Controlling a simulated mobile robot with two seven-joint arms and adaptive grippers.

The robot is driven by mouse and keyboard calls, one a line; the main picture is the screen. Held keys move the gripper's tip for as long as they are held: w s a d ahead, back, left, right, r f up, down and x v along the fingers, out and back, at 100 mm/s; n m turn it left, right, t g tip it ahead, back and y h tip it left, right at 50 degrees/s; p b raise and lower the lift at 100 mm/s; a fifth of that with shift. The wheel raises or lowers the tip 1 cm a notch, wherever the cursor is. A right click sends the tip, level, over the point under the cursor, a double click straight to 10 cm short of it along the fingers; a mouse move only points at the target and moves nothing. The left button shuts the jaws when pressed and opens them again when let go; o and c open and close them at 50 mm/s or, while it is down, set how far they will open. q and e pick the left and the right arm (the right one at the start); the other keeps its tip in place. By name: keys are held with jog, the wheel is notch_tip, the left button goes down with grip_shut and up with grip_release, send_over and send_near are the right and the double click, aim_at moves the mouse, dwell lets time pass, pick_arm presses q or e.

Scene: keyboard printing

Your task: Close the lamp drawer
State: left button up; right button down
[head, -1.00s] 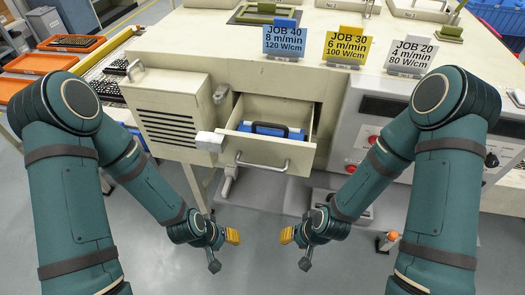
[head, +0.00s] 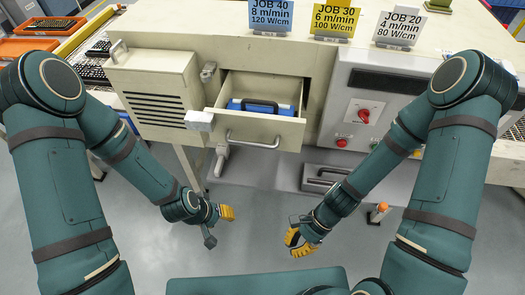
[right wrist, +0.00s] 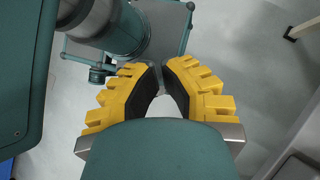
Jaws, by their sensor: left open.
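The lamp drawer (head: 264,131) is pulled out of the front of the cream machine in the head view. It has a grey bar handle (head: 253,143) and a blue item with a dark handle (head: 262,106) inside. My left gripper (head: 228,213) is open and empty, low in front of the machine and below the drawer. My right gripper (head: 296,241) is low and to the right of the drawer, apart from it. The right wrist view shows its yellow fingers (right wrist: 160,72) with tips close together and nothing visible between them. Whether it counts as shut is unclear.
A pale block (head: 200,120) sticks out at the drawer's left, beside a vented cover (head: 155,99). A control panel (head: 362,118) with a red switch is to the right. A grey handled unit (head: 326,177) sits below. An orange-topped item (head: 378,212) stands on the floor.

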notch_tip(320, 180, up, 5)
jog(key=a+m+y, duration=0.3)
jog(key=m+y, duration=0.2)
jog(key=m, duration=0.3)
jog(key=w+d+r+m+t+y, duration=0.2)
jog(key=w+r+m+t, duration=0.3)
jog(key=m, duration=0.4)
jog(key=w+d+r+m+t+y, duration=0.2)
jog(key=w+r+m+t+y, duration=0.15)
jog(key=w+m+t, duration=0.4)
jog(key=w+a+r, duration=0.1)
jog(key=w+a, duration=0.6)
jog(key=a, duration=0.1)
jog(key=shift+w+r+m+h, duration=0.2)
jog(key=shift+r+m+h, duration=0.05)
jog(key=shift+m+h, duration=0.1)
